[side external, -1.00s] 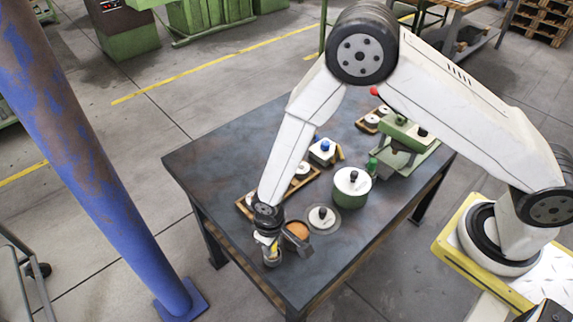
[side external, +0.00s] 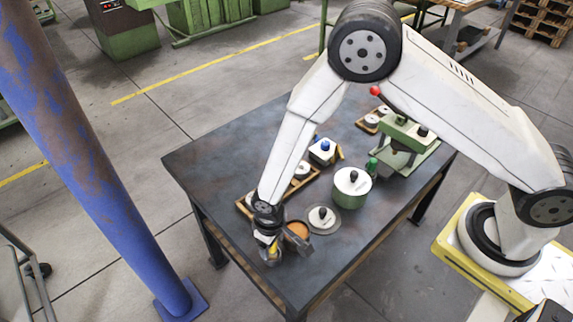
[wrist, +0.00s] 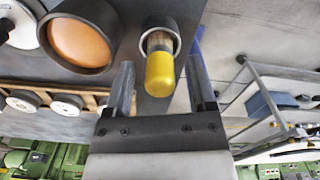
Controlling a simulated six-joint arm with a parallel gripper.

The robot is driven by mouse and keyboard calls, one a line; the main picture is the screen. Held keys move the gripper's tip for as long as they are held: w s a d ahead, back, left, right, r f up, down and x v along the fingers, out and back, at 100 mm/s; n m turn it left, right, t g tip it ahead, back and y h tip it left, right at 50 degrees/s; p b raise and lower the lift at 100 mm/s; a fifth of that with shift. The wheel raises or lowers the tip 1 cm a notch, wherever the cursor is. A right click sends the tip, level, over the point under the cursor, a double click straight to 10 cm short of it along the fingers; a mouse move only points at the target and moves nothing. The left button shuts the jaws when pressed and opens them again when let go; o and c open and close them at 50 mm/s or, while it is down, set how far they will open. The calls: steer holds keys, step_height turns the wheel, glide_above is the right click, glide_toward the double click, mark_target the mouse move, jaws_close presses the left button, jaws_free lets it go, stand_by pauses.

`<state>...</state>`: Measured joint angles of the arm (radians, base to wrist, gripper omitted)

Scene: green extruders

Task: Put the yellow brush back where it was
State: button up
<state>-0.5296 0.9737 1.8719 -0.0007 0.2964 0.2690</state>
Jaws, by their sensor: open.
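The yellow brush (wrist: 159,75) stands in a small grey metal cup (wrist: 150,23) in the wrist view. Its yellow handle points toward the camera and its lower end is inside the cup. My gripper (wrist: 162,88) is open, with one finger on each side of the handle and a visible gap on both sides. In the side view my gripper (side external: 268,248) is low over the near left part of the table, and it largely hides the brush and cup.
A dark bowl with orange contents (wrist: 82,42) stands close beside the cup. On the dark table (side external: 225,150) are a wooden tray (side external: 309,187) with round pieces, a flat round lid (side external: 323,218), a green pot (side external: 351,190) and a green machine (side external: 405,135). The table's left part is clear.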

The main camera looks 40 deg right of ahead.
step_height(320, 180, up, 12)
steer(key=shift+f, duration=0.15)
stand_by(0.6)
stand_by(0.5)
steer(key=s+d+r+m+t, duration=0.1)
steer(key=s+d+r, duration=0.1)
steer(key=d, duration=0.4)
steer(key=s+d+r+m, duration=0.1)
steer(key=s+d+r, duration=0.1)
steer(key=d+r, duration=0.2)
steer(key=s+d+r+m+t, duration=0.1)
steer(key=s+d+r, duration=0.2)
steer(key=d, duration=0.7)
steer(key=shift+d+r+t, duration=0.25)
steer(key=shift+r+t, duration=0.05)
steer(key=shift+r, duration=0.15)
